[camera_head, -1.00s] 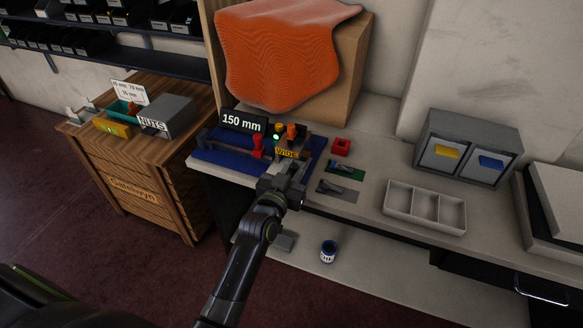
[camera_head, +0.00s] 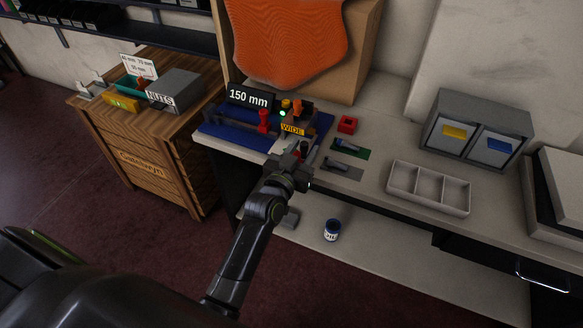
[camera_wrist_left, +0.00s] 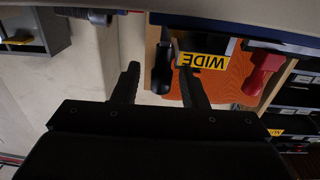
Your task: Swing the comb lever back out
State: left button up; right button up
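The fixture with the yellow WIDE label (camera_head: 292,129) stands on a blue base (camera_head: 235,137) at the bench's left end. A red handle (camera_head: 264,121) stands left of the label. In the left wrist view the WIDE label (camera_wrist_left: 204,61) and red handle (camera_wrist_left: 265,72) appear upside down. A black handle (camera_wrist_left: 163,66), possibly the comb lever, shows between my left gripper's fingers (camera_wrist_left: 159,82). Whether they reach around it, I cannot tell. My left gripper (camera_head: 302,154) is open at the fixture's front edge. My right gripper is out of view.
A 150 mm sign (camera_head: 248,97) stands behind the fixture. A red block (camera_head: 348,124), a green pad (camera_head: 348,149) and a grey pad (camera_head: 341,167) lie to its right. Further right is a divided tray (camera_head: 428,187). A can (camera_head: 332,230) stands on the lower shelf.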

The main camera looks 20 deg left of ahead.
pick_arm(q)
jog(key=s+b, duration=0.3)
jog(key=s, duration=0.7)
jog(key=shift+s+a, duration=0.3)
jog(key=shift+s, duration=0.05)
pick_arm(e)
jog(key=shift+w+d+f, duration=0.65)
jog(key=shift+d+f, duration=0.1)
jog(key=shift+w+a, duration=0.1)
